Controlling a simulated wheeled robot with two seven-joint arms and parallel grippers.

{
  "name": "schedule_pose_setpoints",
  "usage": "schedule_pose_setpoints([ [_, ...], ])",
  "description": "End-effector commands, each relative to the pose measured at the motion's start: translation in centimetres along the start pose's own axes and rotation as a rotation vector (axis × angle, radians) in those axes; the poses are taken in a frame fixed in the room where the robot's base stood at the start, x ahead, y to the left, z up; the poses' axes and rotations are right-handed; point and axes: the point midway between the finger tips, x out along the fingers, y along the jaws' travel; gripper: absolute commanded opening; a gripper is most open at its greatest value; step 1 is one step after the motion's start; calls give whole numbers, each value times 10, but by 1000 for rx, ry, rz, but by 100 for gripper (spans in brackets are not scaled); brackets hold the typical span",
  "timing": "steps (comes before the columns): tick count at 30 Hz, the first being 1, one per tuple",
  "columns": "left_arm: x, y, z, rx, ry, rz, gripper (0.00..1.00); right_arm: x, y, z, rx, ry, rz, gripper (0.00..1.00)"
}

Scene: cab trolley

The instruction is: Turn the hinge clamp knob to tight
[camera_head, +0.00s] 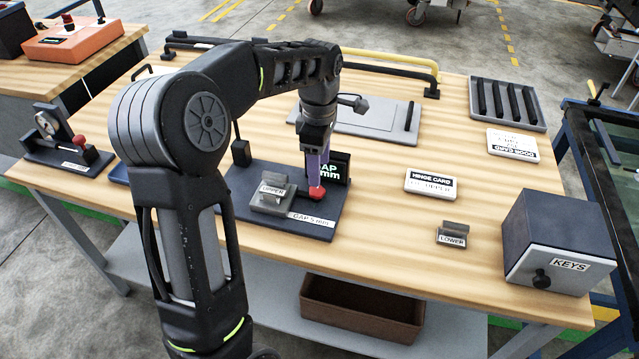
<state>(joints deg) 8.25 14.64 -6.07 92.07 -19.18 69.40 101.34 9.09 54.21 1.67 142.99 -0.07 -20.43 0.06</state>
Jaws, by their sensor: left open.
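A red knob (317,193) sits on the dark fixture plate (325,222) in the middle of the bench. A grey hinge block labelled UPPER (270,198) is on the same plate, left of the knob. A black display with green GAP and mm text (338,168) stands behind the knob, partly covered by my gripper. My left gripper (317,182) points down directly over the red knob, its fingertips at or just above it. Its jaws are open; I cannot tell whether they touch the knob. My right gripper is not in view.
A LOWER hinge piece (453,233) and a HINGE CARD (431,185) lie right of the plate. A KEYS box (558,240) stands at the right edge. A dial gauge stand (62,140) is far left. Clear wood lies around the cards.

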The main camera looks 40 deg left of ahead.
Motion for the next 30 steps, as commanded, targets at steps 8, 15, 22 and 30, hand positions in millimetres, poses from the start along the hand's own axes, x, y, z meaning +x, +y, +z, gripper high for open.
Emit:
schedule_pose_setpoints([
  [8,43,-1,0,0,0,-4,56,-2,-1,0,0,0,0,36],
  [15,65,0,0,0,-1,0,56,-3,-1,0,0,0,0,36],
  [22,66,0,0,0,-1,0,56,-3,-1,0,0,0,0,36],
  [30,66,0,0,0,0,0,37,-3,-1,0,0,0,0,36],
])
